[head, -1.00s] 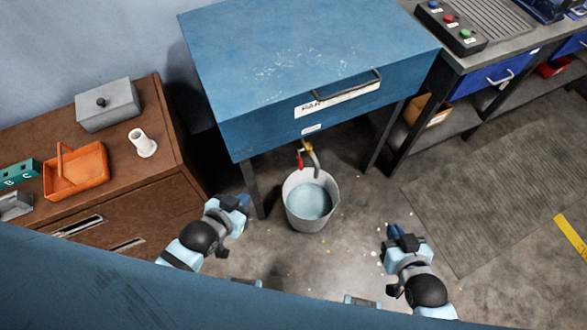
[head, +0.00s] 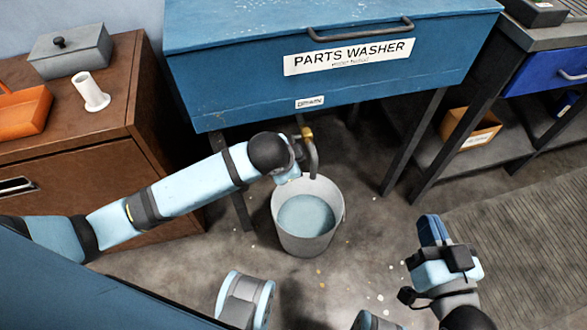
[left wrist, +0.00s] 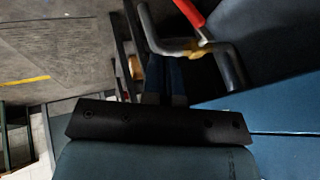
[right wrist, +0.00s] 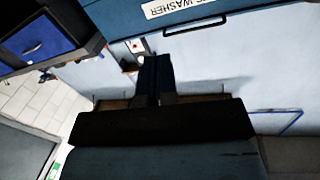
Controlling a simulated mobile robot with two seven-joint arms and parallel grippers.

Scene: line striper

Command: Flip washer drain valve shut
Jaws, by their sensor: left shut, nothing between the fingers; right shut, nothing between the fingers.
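The washer drain valve has a brass-yellow body (head: 307,132) on a grey bent pipe (head: 313,160) under the parts washer (head: 240,100). In the left wrist view the red handle (left wrist: 189,12) slants off the yellow body (left wrist: 196,46), at an angle to the pipe run beside it. In the head view my left wrist hides the handle. My left gripper (left wrist: 165,72) is shut and empty, its fingers close beside the valve and apart from the handle in the picture. My right gripper (head: 430,230) is shut and empty, right of the bucket, over the floor.
A grey bucket (head: 283,230) with bluish liquid stands below the pipe spout. Washer legs (head: 412,143) flank the space under the tank. A brown cabinet (head: 100,165) stands left and a workbench (head: 560,45) right. The floor right of the bucket is free.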

